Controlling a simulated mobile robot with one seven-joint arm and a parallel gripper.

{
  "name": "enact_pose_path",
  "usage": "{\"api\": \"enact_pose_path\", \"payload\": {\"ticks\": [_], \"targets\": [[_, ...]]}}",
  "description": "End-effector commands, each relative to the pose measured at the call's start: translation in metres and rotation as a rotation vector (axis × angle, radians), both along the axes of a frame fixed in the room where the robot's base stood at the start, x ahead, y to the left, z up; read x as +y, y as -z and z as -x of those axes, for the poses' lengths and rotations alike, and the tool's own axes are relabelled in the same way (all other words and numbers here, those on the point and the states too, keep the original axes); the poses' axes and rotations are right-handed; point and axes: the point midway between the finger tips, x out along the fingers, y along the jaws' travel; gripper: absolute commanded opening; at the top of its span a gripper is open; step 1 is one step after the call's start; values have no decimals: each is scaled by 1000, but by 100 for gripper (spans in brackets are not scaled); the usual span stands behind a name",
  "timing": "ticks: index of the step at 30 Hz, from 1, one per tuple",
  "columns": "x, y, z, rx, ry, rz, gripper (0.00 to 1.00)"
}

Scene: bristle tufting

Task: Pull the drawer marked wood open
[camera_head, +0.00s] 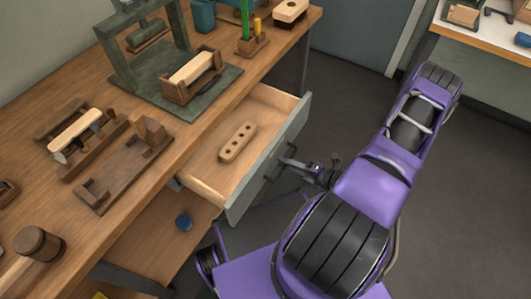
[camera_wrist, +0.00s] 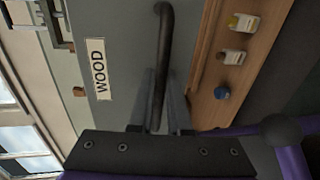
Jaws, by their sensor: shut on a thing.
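The drawer marked wood (camera_head: 215,160) stands pulled out from under the workbench in the head view, with a wooden block with several holes (camera_head: 238,142) lying inside it. Its grey front (camera_head: 290,135) faces my arm, and in the wrist view the WOOD label (camera_wrist: 99,69) shows on that front (camera_wrist: 125,45). The dark bar handle (camera_wrist: 164,50) runs between my gripper's fingers. My gripper (camera_head: 285,168) is shut on the handle at the drawer front; its fingers also show in the wrist view (camera_wrist: 160,100).
The workbench top (camera_head: 190,130) holds a green press frame (camera_head: 118,62), wooden jigs (camera_head: 125,165), brushes and a mallet (camera_head: 38,243). A lower shelf (camera_head: 150,240) holds a blue round item (camera_head: 183,222). Grey floor (camera_head: 345,110) lies open beyond the drawer.

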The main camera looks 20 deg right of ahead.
Motion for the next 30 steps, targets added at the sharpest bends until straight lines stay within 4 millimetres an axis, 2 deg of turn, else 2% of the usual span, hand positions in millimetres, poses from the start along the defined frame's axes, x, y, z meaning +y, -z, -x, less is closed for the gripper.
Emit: {"api": "enact_pose_path", "payload": {"ticks": [1,6,12,19,30], "targets": [[-10,1,10,-1,6,2,0],[-32,2,42,-1,4,1,0],[-51,1,68,-1,2,1,0],[-61,0,83,-2,1,0,0],[-63,-1,86,-2,0,1,0]]}}
